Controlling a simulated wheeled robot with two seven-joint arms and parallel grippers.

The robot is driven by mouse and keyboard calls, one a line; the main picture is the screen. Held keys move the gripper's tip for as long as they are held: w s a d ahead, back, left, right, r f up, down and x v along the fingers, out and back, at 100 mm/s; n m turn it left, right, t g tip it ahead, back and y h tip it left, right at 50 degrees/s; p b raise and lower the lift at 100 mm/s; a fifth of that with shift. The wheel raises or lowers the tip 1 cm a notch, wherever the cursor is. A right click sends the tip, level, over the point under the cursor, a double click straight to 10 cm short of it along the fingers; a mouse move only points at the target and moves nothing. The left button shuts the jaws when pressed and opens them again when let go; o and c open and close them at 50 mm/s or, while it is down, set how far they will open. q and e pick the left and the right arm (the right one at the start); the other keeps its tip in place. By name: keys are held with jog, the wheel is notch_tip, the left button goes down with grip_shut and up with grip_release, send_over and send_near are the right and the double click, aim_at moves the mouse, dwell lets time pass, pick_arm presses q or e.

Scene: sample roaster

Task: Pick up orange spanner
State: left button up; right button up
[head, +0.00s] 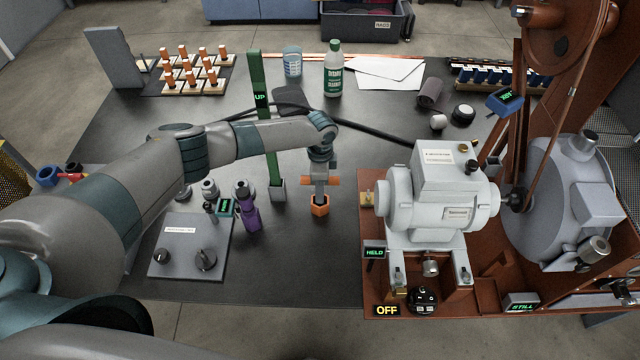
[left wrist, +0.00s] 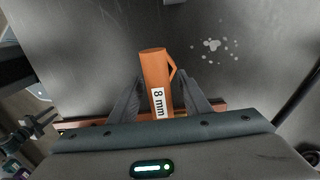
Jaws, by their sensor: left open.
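The orange spanner (left wrist: 154,68) shows in the left wrist view as an orange block-like part with a white "8 mm" label. It stands between the two dark fingers of my left gripper (left wrist: 161,98), with a gap visible on the left side. In the head view an orange boxy part of the spanner (head: 320,210) sits directly below my left gripper (head: 320,192), over the dark table. The gripper is open, pointing down, and its fingers partly hide the spanner. My right gripper is in neither view.
A green upright post (head: 274,150) marked UP stands just left of the gripper. A grey plate with knobs (head: 165,260) and a purple-handled tool (head: 248,215) lie further left. The grey motor (head: 440,205) on its brown base is close on the right.

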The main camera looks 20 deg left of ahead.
pick_arm(q)
grip_shut()
jog(key=shift+r, duration=0.15)
notch_tip(320, 180, up, 10)
jog(key=b, duration=0.2)
jog(key=shift+b, duration=0.35)
dwell(0.5)
